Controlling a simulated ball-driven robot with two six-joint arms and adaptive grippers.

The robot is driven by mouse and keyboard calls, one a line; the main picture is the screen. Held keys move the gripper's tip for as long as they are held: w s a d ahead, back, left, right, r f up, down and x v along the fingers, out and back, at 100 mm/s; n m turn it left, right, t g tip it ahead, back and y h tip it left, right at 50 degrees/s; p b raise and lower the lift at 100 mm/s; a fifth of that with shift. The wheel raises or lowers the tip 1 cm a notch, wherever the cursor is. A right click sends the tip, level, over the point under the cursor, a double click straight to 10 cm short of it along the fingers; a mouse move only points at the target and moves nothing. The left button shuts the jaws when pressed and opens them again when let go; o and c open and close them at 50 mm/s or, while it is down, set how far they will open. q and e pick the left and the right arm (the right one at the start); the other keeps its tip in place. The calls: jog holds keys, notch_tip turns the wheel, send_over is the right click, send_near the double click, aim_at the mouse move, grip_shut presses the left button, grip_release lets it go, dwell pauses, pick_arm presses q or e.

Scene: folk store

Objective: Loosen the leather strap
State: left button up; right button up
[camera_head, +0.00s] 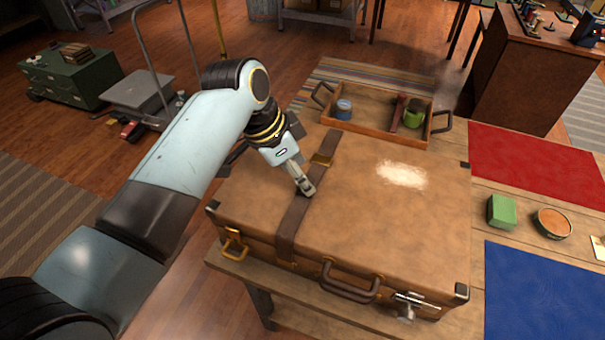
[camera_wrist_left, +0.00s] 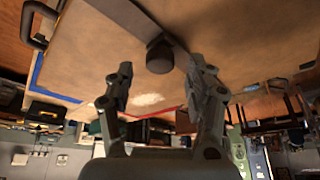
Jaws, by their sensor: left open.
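A tan leather suitcase (camera_head: 400,225) lies shut on the wooden table. A dark brown leather strap (camera_head: 292,222) runs over the left part of its lid and down the front. A brass buckle (camera_head: 322,160) sits on the strap toward the back. My left gripper (camera_head: 305,188) is over the strap, in front of the buckle, pointing down; its fingers hide part of the strap. In the left wrist view the open fingers (camera_wrist_left: 158,88) stand apart, with a dark rounded strap piece (camera_wrist_left: 160,57) showing beyond and between them. I cannot tell whether they touch it. My right gripper is out of view.
A wooden tray (camera_head: 370,124) with a blue-topped jar, a green mug and a dark red item stands behind the suitcase. A handle (camera_head: 350,285), a left brass latch (camera_head: 234,245) and a right metal latch (camera_head: 415,302) are on its front. A green box (camera_head: 501,212) and a round tin (camera_head: 552,223) stand right.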

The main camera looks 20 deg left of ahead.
pick_arm(q)
jog(key=shift+x, duration=1.1)
grip_shut()
